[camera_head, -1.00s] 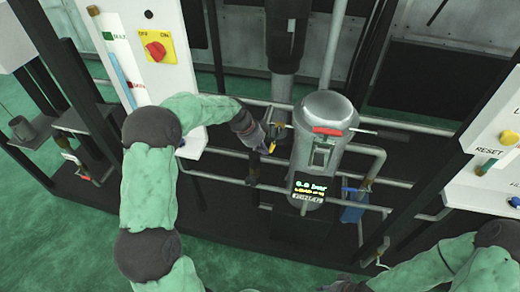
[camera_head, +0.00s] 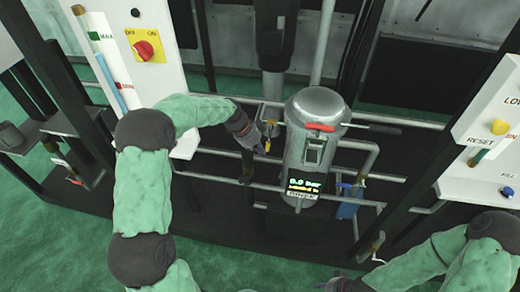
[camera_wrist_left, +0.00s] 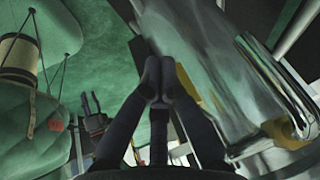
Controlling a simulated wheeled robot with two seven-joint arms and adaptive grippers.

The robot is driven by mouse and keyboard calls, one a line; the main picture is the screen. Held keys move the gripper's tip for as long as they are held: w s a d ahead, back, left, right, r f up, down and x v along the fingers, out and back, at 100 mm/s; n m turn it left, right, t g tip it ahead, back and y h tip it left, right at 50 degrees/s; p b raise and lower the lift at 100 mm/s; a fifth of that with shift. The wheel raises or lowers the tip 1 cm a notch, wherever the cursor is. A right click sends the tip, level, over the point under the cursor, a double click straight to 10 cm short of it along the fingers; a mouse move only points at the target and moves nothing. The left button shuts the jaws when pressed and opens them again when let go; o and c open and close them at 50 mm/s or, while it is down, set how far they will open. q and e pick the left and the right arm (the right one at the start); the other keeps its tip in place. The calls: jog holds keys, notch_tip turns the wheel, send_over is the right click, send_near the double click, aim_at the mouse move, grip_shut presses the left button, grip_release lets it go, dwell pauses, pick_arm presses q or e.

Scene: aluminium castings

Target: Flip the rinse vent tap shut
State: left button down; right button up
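My left gripper (camera_head: 262,134) is at the pipework just left of a grey metal vessel (camera_head: 304,157). In the left wrist view its two fingers (camera_wrist_left: 159,78) are close together, with nothing clear between them. A small yellow piece (camera_head: 267,147) shows right at the fingertips in the head view. It may be the rinse vent tap's handle, but no label is readable, and contact cannot be told. A yellow part (camera_wrist_left: 215,106) lies behind the right-hand finger in the wrist view. My right gripper (camera_head: 342,285) is cut off at the bottom edge; its fingers are unclear.
A red handle (camera_head: 320,127) sits on the vessel, above a lit display (camera_head: 302,186). A blue part (camera_head: 347,206) hangs right of it. A white panel with a red knob (camera_head: 144,50) is at left, another with a yellow button (camera_head: 500,127) at right. Pipes crowd the middle.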

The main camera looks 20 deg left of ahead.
pick_arm(q)
jog(key=v, duration=1.2)
jog(key=s+d+f+n+g, duration=0.1)
jog(key=s+d+f+n, duration=0.2)
jog(key=f, duration=0.5)
jog(key=s+d+f+n, duration=0.1)
jog(key=d+f+n, duration=0.1)
jog(key=d+f, duration=0.45)
jog(key=s+d+f+n+g, duration=0.1)
jog(key=s+d+f+n, duration=0.15)
jog(key=f, duration=0.65)
jog(key=s+d+f+n, duration=0.5)
jog(key=s+f, duration=0.1)
jog(key=s, duration=0.4)
jog(key=s+d+f+n+g+p, duration=0.1)
jog(key=s+d+f+n, duration=0.3)
jog(key=s, duration=0.6)
jog(key=shift+d+f+n, duration=0.35)
jog(key=shift+d+f, duration=0.35)
jog(key=shift+f, duration=0.25)
